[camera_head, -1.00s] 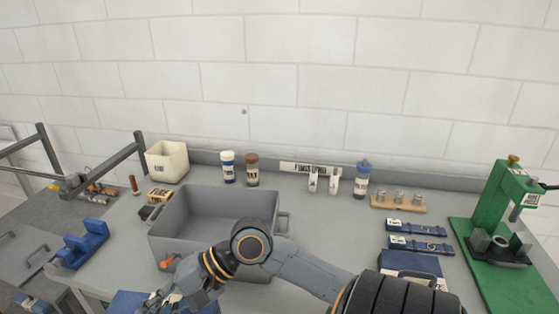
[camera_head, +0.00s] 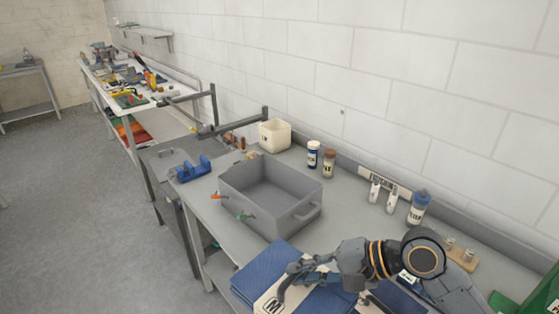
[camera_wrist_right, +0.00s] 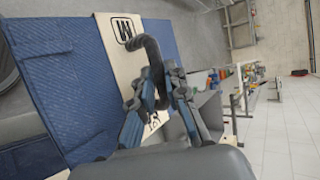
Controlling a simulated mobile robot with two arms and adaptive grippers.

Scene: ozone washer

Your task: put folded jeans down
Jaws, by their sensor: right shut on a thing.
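The folded jeans (camera_head: 255,272) are a dark blue stack with a pale band marked M (camera_head: 272,304), at the lower middle of the head view. The right wrist view shows the blue cloth (camera_wrist_right: 75,85), the pale band (camera_wrist_right: 110,52) and a dark curved handle or hook at my right gripper's fingers (camera_wrist_right: 160,90). I cannot tell whether the jeans touch the workbench (camera_head: 212,219). The left gripper is out of view.
An empty grey bin (camera_head: 248,211) stands behind the jeans. A blue vise (camera_head: 194,170) and a cream box (camera_head: 274,134) are to the left and back. Bottles (camera_head: 314,154) stand along the wall. Open floor (camera_head: 75,230) lies left of the bench.

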